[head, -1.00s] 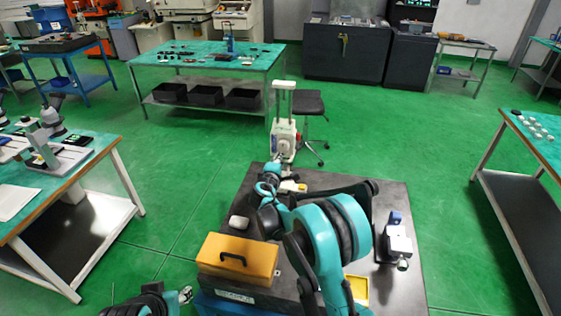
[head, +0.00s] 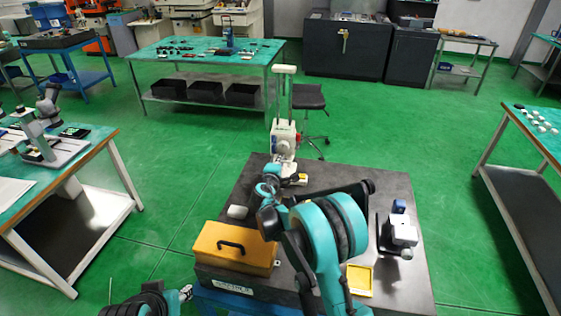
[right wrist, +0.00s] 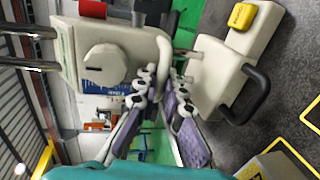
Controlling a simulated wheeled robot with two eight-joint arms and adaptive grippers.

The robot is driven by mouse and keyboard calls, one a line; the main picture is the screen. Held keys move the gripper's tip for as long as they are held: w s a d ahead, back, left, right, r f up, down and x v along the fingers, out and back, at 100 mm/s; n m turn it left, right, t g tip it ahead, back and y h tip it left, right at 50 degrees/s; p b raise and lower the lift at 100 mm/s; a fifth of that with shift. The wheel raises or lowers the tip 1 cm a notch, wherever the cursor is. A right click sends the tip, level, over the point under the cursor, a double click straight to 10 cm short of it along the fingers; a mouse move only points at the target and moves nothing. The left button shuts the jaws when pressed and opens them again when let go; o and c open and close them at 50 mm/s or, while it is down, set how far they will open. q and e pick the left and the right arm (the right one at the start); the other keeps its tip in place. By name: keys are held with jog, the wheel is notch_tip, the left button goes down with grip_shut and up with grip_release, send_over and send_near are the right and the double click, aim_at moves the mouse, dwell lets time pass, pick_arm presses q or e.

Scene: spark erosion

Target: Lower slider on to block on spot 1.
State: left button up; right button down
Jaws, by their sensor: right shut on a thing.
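The white slider (head: 284,138) sits on two upright columns at the back of the dark plate. In the right wrist view its body (right wrist: 105,60) fills the upper left, with a round knob and a curved handle. My right gripper (right wrist: 163,80) is shut on that handle between its purple-padded fingers; in the head view it is mostly hidden by my arm. A small yellow block (right wrist: 243,16) rests on a pale base part (right wrist: 222,70), apart from the slider body. The block shows small in the head view (head: 301,180). My left gripper (head: 186,293) is low at the left, its jaws unclear.
On the dark plate (head: 330,180) stand an orange case (head: 235,247) with a black handle, a yellow-edged square (head: 359,280) and a grey device (head: 400,235) with a blue part. A stool (head: 308,97) stands behind. Benches flank the plate, with green floor between.

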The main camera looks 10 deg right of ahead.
jog(key=shift+s+f, duration=0.1)
jog(key=shift+f, duration=0.1)
jog(key=c, duration=1.9)
grip_release()
jog(key=v, duration=1.2)
